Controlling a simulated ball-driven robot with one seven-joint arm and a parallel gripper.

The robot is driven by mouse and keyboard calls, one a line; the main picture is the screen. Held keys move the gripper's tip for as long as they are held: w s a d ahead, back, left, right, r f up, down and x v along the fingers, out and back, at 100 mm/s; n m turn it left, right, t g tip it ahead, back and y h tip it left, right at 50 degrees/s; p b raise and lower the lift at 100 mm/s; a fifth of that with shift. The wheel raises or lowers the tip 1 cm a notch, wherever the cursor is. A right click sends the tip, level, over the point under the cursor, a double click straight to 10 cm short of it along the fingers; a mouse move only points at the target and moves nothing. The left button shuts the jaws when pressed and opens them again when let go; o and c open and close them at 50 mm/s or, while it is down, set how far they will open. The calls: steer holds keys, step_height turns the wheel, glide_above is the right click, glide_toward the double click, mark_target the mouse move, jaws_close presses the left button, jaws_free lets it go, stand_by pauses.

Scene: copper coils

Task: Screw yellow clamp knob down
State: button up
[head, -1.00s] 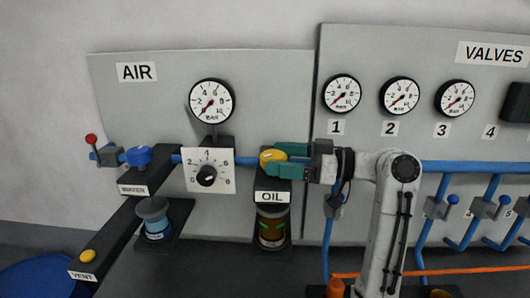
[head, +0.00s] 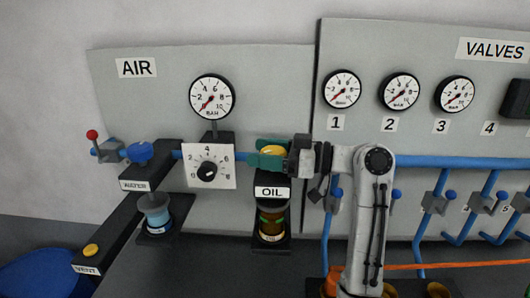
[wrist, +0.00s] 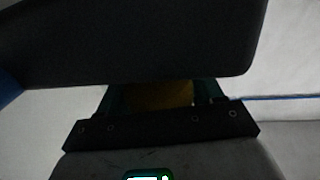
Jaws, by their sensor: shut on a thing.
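The yellow clamp knob (head: 272,151) sits on top of the black OIL unit (head: 272,180). My gripper (head: 260,153) reaches in from the right, and its green fingers are shut on the knob, one in front of it and one behind. In the wrist view the yellow knob (wrist: 160,95) shows dimly between the green fingers, under a large dark shape across the top. Below the OIL label, an amber jar (head: 272,225) stands under the unit. The knob's threads are hidden.
A dial on a white plate (head: 208,168) is close on the left of the knob. The blue WATER knob (head: 139,152) and yellow VENT knob (head: 91,250) lie further left. A pressure gauge (head: 212,97) is above. Blue pipes and valves (head: 437,203) fill the right side.

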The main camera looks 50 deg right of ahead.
steer(key=c, duration=0.3)
steer(key=shift+c, duration=0.2)
steer(key=shift+h, duration=0.3)
